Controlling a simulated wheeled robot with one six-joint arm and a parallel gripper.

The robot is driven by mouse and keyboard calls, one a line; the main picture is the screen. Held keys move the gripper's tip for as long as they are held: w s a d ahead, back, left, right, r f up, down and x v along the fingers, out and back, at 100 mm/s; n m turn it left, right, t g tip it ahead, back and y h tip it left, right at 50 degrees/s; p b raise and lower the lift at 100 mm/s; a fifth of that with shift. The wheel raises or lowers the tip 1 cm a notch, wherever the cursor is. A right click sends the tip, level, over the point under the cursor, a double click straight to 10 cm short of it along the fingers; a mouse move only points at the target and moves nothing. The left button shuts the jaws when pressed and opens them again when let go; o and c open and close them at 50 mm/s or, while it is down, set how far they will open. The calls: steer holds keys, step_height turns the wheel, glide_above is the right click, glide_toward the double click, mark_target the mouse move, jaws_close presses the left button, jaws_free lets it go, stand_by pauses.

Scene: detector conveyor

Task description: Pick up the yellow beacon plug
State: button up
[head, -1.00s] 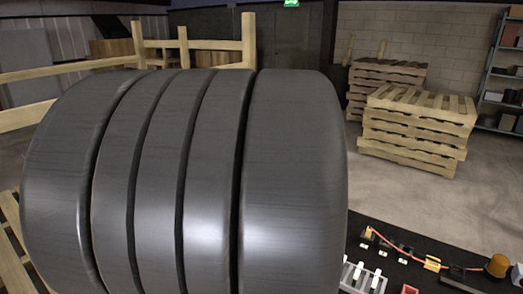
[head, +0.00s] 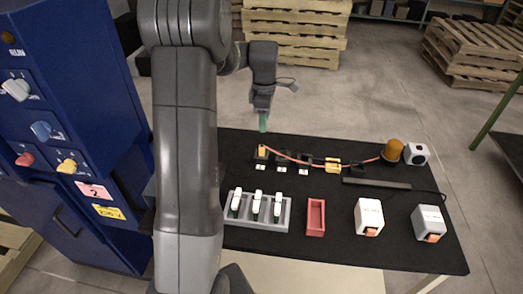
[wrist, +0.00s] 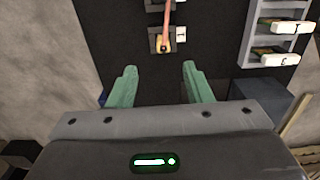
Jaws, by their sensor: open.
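The yellow beacon plug (head: 262,151) sits in the leftmost of a few small black sockets on the black table. An orange cable (head: 300,160) runs from it to the right, toward the amber beacon (head: 392,150). In the wrist view the plug (wrist: 163,45) shows just beyond the fingertips, roughly centred between them, with the cable leading away. My gripper (head: 263,122) hangs above the table's far left part, fingers down. In the wrist view its two green fingers (wrist: 158,68) are apart with nothing between them. The fingers do not appear to touch the plug.
A grey rack (head: 257,222) with several white-topped pieces, a red tray (head: 315,218) and two white boxes (head: 368,217) (head: 429,223) stand nearer on the table. A yellow block (head: 332,165) is along the cable. A blue cabinet (head: 60,130) stands at left.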

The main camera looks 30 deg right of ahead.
mark_target(262, 146)
step_height(262, 146, down, 7)
steer(key=shift+a+r, duration=0.1)
steer(key=shift+r, duration=0.1)
steer(key=shift+a+f+p, duration=0.15)
steer(key=shift+f+p, duration=0.25)
steer(key=shift+f, duration=0.95)
steer(key=shift+a+f+p, duration=0.15)
steer(key=shift+f+p, duration=0.2)
steer(key=shift+f, duration=0.95)
jaws_close()
steer(key=shift+r, duration=0.15)
